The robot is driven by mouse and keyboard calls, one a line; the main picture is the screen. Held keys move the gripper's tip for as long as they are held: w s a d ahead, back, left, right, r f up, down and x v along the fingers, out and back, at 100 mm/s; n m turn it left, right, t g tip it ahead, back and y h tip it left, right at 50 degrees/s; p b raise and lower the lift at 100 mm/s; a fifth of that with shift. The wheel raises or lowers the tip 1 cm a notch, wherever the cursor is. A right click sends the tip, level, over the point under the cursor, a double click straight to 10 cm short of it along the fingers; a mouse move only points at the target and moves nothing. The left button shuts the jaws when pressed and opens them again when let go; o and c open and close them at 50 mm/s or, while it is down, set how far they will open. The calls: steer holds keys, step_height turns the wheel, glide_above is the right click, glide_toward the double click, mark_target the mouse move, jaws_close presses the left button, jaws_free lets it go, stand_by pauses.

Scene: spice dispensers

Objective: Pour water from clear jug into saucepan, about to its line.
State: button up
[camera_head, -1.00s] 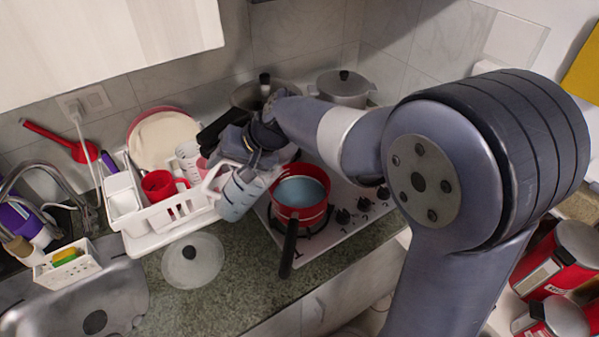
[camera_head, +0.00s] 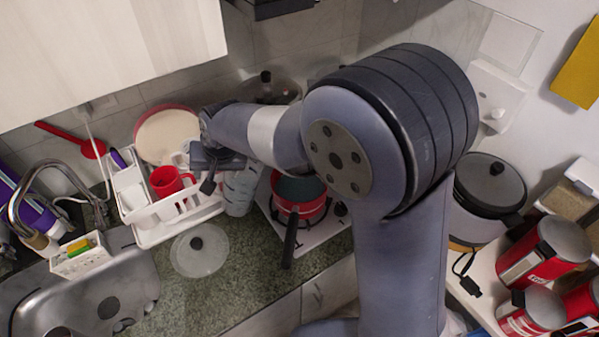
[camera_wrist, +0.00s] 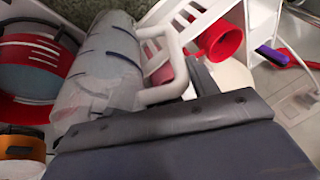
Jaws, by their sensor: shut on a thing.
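The clear jug (camera_head: 240,192) stands about upright just left of the saucepan, partly hidden by my arm. In the wrist view the jug (camera_wrist: 108,62) shows dark measuring marks and a pale handle (camera_wrist: 176,62). My gripper (camera_head: 214,168) is shut on the jug's handle; the fingertips are mostly hidden. The red saucepan (camera_head: 300,208) sits on the stove, its dark handle toward the front. Blue-grey water (camera_head: 299,190) shows inside it. My arm covers part of its far side. I cannot make out its line or the jug's water level.
A white dish rack (camera_head: 150,232) with a red mug (camera_head: 169,181) stands left of the jug. A glass lid (camera_head: 199,250) lies on the counter in front. A steel pot (camera_head: 268,88) is behind. Bare counter lies before the stove.

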mark_target(205, 176)
steer(key=shift+s+a+f+n+t+h, duration=0.15)
steer(key=shift+a+f+t+h, duration=0.05)
steer(key=shift+a+f+h, duration=0.4)
steer(key=shift+s+a+f+n+t+h, duration=0.2)
steer(key=shift+a+f+h, duration=0.15)
steer(key=shift+a+h, duration=0.35)
steer(key=shift+d+r, duration=0.15)
steer(key=shift+r, duration=2.35)
